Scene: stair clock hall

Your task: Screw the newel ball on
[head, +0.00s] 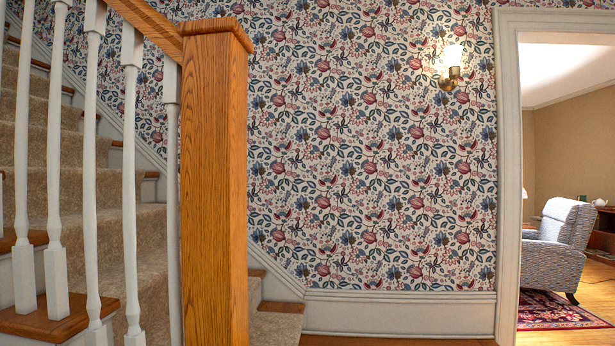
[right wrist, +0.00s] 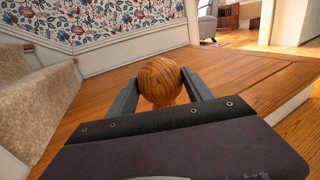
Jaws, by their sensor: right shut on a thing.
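The newel ball (right wrist: 160,80) is a round wooden ball with visible grain. In the right wrist view my right gripper (right wrist: 160,84) is shut on it, one dark finger on each side. The ball's underside is hidden by the gripper body. The oak newel post (head: 214,180) stands upright left of centre in the head view. Its squared cap (head: 215,32) is at the top and shows no ball on it; the cap's upper face is not visible. Neither gripper shows in the head view, and my left gripper is in no frame.
A wooden handrail (head: 148,24) slopes into the post from the upper left, above white balusters (head: 130,170). Carpeted stairs (head: 32,135) rise to the left. A wall lamp (head: 452,68) hangs on the floral wall. Right of it, a doorway shows an armchair (head: 565,238).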

